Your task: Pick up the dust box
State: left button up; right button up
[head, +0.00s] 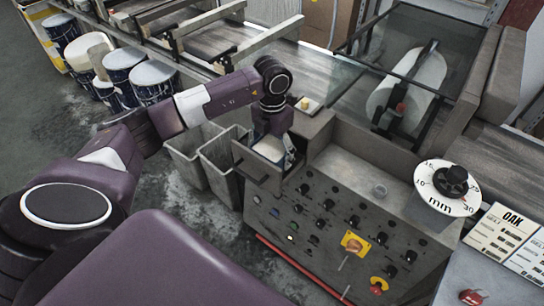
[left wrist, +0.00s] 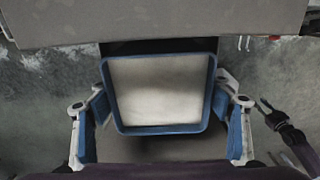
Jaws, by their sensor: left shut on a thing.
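The dust box is a small open box with a blue rim and pale dust inside. It shows large in the left wrist view (left wrist: 160,130) and small in the head view (head: 268,157). It sits level at the opening in the left end of the grey machine. My left gripper (head: 277,146) comes down from above, its blue-padded fingers at two opposite sides of the box, shut on it.
The machine's control panel (head: 330,225), with knobs and buttons, is just right of the box. Two grey bins (head: 222,165) stand on the floor to the left. The floor left of the bins is clear.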

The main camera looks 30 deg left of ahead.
pick_arm(q)
jog(key=shift+c, duration=0.9)
jog(key=shift+r, duration=0.1)
